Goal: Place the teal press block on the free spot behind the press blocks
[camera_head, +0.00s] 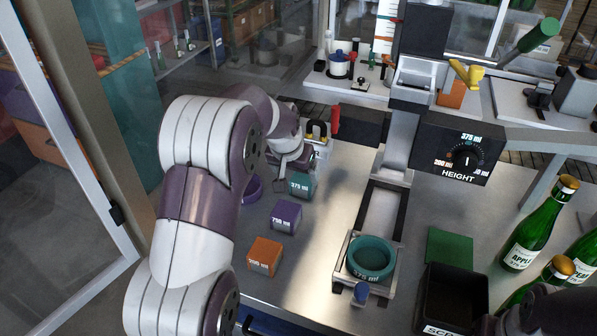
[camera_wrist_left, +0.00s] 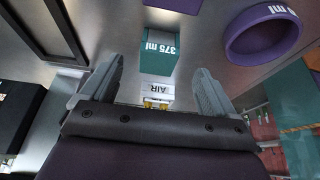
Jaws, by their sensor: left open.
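The teal press block (camera_head: 301,185), marked 375 ml, stands on the metal table at the back of a row with a purple block (camera_head: 285,216) and an orange block (camera_head: 264,256). It also shows in the left wrist view (camera_wrist_left: 161,45), beyond the fingertips. My left gripper (camera_wrist_left: 155,78) is open and empty, with a white AIR unit (camera_wrist_left: 157,89) with yellow fittings seen between its fingers. In the head view the left gripper (camera_head: 293,160) is just behind the teal block, partly hidden by my arm.
A purple ring (camera_head: 252,190) lies left of the blocks, partly hidden by my arm. A teal ring (camera_head: 370,258) sits in the press. A HEIGHT dial (camera_head: 458,149), black scrap bin (camera_head: 450,300) and green bottles (camera_head: 535,232) stand right. Table between blocks and press is clear.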

